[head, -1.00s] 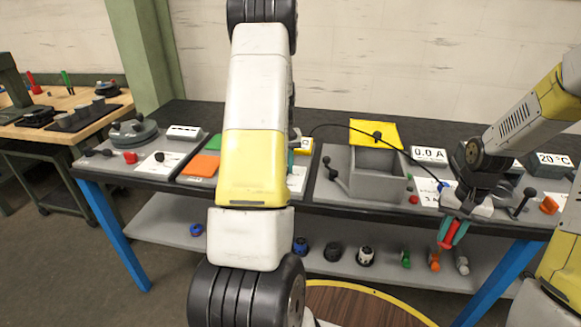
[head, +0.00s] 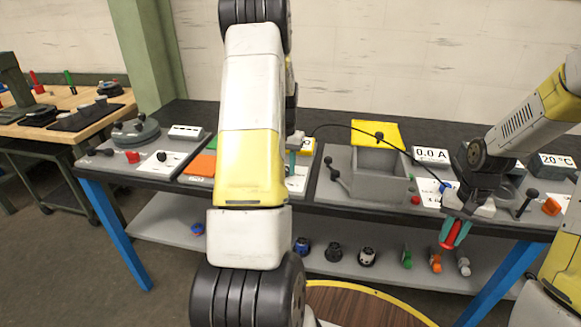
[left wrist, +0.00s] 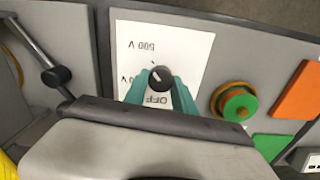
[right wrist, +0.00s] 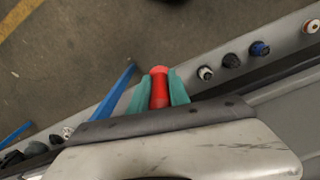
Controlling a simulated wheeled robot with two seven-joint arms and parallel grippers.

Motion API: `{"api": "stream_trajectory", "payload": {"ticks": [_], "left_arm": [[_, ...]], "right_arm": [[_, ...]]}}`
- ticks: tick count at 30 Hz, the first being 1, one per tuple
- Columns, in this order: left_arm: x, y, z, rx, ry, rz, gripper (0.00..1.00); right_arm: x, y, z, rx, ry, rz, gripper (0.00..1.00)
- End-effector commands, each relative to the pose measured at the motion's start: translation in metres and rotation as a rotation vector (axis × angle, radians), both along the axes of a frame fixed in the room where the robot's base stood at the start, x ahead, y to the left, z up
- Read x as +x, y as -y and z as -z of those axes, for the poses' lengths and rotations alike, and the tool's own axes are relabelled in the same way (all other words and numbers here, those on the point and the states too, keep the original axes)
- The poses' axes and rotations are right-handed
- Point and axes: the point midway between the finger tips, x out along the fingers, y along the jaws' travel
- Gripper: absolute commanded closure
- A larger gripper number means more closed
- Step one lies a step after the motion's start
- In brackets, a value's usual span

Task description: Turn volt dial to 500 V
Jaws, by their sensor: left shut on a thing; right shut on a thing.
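The volt dial is a black round knob (left wrist: 159,79) with a white pointer line, on a white plate (left wrist: 187,43) marked 500 V and OFF; another label is partly hidden by a finger. The lettering is upside down in the left wrist view. The pointer line slants toward the upper left, roughly on the 500 V side. My left gripper (left wrist: 158,86) is shut on the knob, a teal finger on each side. In the head view my left arm hides the dial. My right gripper (right wrist: 159,92) is shut on a red cylindrical thing (right wrist: 159,88), held in front of the bench.
A grey open box (head: 378,180) with a raised yellow lid (head: 376,134) stands right of my left arm. Several small parts stand on the lower shelf (head: 318,262).

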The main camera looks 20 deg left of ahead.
Motion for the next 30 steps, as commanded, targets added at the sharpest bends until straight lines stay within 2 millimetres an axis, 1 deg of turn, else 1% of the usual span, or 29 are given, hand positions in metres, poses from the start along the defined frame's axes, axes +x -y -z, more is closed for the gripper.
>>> {"api": "stream_trajectory", "payload": {"ticks": [6, 7, 8, 9, 10, 18, 22, 26, 30], "left_arm": [[0.001, 0.0, 0.0, 0.001, 0.002, 0.002, 1.0], [0.001, 0.0, 0.0, 0.001, 0.002, 0.002, 0.65], [0.001, 0.0, 0.0, 0.001, 0.002, 0.002, 0.59], [0.001, 0.0, 0.0, 0.001, 0.002, 0.001, 0.51], [0.001, 0.0, 0.0, 0.001, 0.002, 0.001, 0.47], [0.0, 0.0, 0.0, 0.0, 0.001, 0.0, 0.47], [0.001, 0.0, -0.006, 0.001, 0.003, 0.0, 0.47], [0.001, 0.0, -0.026, 0.002, 0.006, 0.001, 0.47], [0.002, 0.0, -0.057, 0.002, 0.007, 0.001, 0.47]], "right_arm": [[0.0, 0.0, 0.0, 0.0, 0.0, 0.0, 1.0], [0.0, 0.0, 0.0, 0.0, 0.0, 0.0, 1.0], [0.0, 0.0, 0.0, 0.0, 0.0, 0.0, 1.0], [0.0, 0.0, 0.0, 0.0, 0.0, 0.0, 1.0], [0.0, 0.0, 0.0, 0.0, 0.0, 0.0, 1.0], [0.0, 0.0, 0.0, 0.0, 0.0, 0.0, 1.0], [0.0, 0.0, 0.0, 0.0, 0.0, 0.0, 1.0], [0.0, 0.0, 0.0, 0.0, 0.0, 0.0, 1.0], [0.0, 0.0, 0.0, 0.0, 0.0, 0.0, 1.0]]}}
